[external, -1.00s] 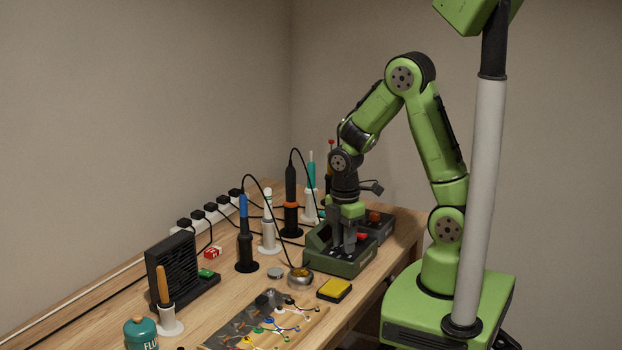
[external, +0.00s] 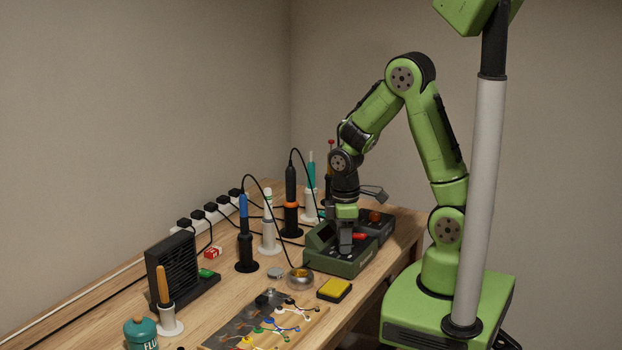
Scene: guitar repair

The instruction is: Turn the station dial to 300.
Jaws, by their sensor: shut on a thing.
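The green soldering station (external: 335,262) stands on the workbench towards its right end. My gripper (external: 345,250) points straight down onto the station's top face, shut on the station dial. The dial itself is hidden behind the fingers, so its pointer and scale cannot be read. A red part (external: 360,236) on the station shows just right of the fingers.
A second dark unit (external: 375,226) stands right behind the station. A brass-wool tin (external: 300,279) and a yellow sponge (external: 334,289) sit in front. Irons in upright holders (external: 246,245), with looping black cables, stand to the left. Bare wood (external: 225,290) shows at left.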

